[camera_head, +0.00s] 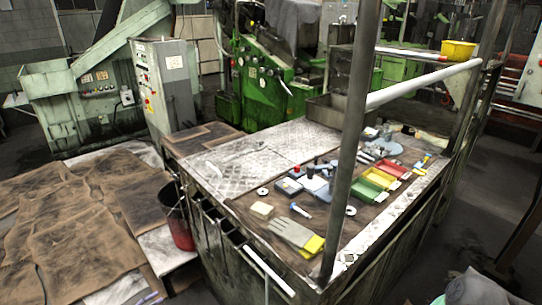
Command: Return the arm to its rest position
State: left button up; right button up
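Neither of my grippers shows in the head view, and I make out no part of either arm. A metal workbench (235,165) stands in the middle, with a bare tread-plate top at its back left. On its brown work area lie green (391,168), yellow (378,178) and red (367,190) trays, a pair of grey and yellow gloves (292,232), a pale block (262,210) and several small tools and parts.
A grey post (354,140) rises at the bench's front, and a pale rail (425,82) runs back from it. A red bucket (178,222) stands at the bench's left. Brown mats (75,235) cover the left floor. Green machines (258,80) stand behind. Grey cloth-like material (478,290) lies bottom right.

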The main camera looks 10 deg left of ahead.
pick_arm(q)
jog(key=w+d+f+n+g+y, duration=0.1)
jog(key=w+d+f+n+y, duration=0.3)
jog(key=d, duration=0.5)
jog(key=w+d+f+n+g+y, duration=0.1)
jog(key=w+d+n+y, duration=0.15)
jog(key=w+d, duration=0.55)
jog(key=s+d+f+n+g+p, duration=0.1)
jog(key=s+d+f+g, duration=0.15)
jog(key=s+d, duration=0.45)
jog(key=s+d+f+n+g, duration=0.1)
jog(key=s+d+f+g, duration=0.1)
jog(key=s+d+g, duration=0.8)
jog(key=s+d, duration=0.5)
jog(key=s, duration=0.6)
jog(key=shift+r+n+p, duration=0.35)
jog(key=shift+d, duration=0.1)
